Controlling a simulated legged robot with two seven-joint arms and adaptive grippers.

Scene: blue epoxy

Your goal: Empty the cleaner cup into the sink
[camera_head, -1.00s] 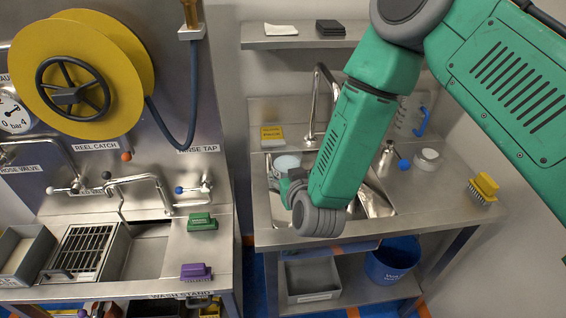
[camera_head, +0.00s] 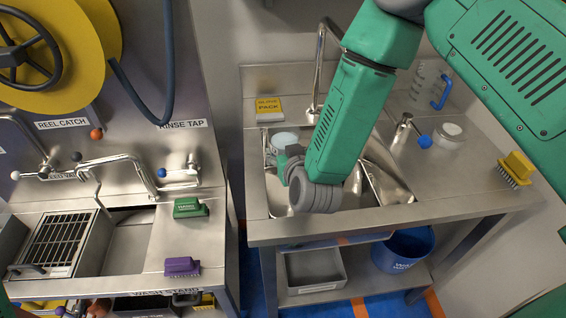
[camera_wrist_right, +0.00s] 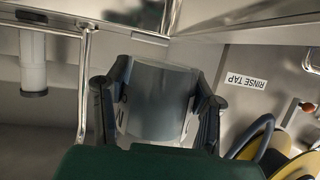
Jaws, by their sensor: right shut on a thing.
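The cleaner cup (camera_head: 285,139) shows a pale bluish-white round top above the left part of the sink (camera_head: 268,196) in the head view. My right gripper (camera_head: 284,158) is shut around it, reaching in from the right over the basin. In the right wrist view the cup (camera_wrist_right: 160,98) is a grey, smooth-walled body between the two dark fingers of my right gripper (camera_wrist_right: 158,115). Its contents cannot be made out. My green forearm hides the middle of the sink. My left gripper is not in view.
A tall faucet (camera_head: 318,70) stands behind the sink. A small tap with a blue knob (camera_head: 425,141), a white round tub (camera_head: 449,133) and a yellow brush (camera_head: 517,168) are on the right counter. The wash stand with its rinse tap (camera_head: 179,178) is left, across a gap.

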